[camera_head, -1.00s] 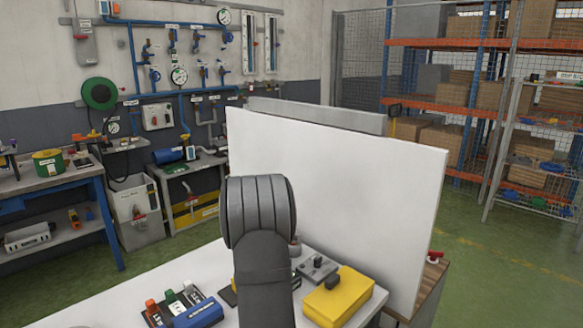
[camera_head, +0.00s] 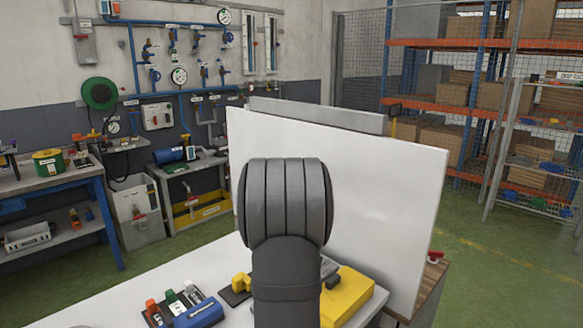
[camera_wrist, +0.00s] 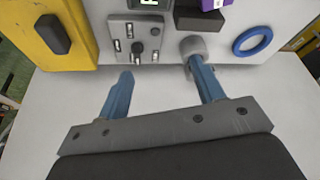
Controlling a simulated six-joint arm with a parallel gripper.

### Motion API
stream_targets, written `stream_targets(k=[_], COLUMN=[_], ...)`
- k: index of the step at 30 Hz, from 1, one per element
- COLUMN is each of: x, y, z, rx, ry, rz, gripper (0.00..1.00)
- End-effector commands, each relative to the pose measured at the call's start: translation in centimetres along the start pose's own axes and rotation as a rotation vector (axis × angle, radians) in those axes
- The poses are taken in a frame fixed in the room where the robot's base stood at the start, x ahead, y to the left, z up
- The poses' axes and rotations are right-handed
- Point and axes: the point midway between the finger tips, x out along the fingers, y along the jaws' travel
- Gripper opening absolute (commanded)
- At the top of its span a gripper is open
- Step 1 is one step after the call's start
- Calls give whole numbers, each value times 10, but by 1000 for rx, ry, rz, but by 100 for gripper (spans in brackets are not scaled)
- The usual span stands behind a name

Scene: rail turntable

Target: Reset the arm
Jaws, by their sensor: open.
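My arm stands in the middle of the head view, with its rounded dark grey link in front of the white panel (camera_head: 390,190). The arm hides my gripper in that view. In the wrist view my gripper (camera_wrist: 165,85) is open, its two blue fingers apart with nothing between them. The white worktop (camera_wrist: 75,105) lies beyond the fingers. A grey cylindrical knob (camera_wrist: 192,46) shows close to the right finger, but I cannot tell whether they touch.
A yellow box with a dark handle (camera_head: 347,300) stands on the worktop at right. A blue block (camera_head: 199,313) lies at left, near several coloured switches. In the wrist view are a grey control panel (camera_wrist: 128,45) and a blue ring (camera_wrist: 252,41).

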Motion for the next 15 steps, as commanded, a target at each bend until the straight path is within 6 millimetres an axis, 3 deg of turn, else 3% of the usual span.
stream_targets(k=[15], x=[15], y=[-92], z=[-22], rx=[157], ry=[-7], rz=[67], gripper=[62])
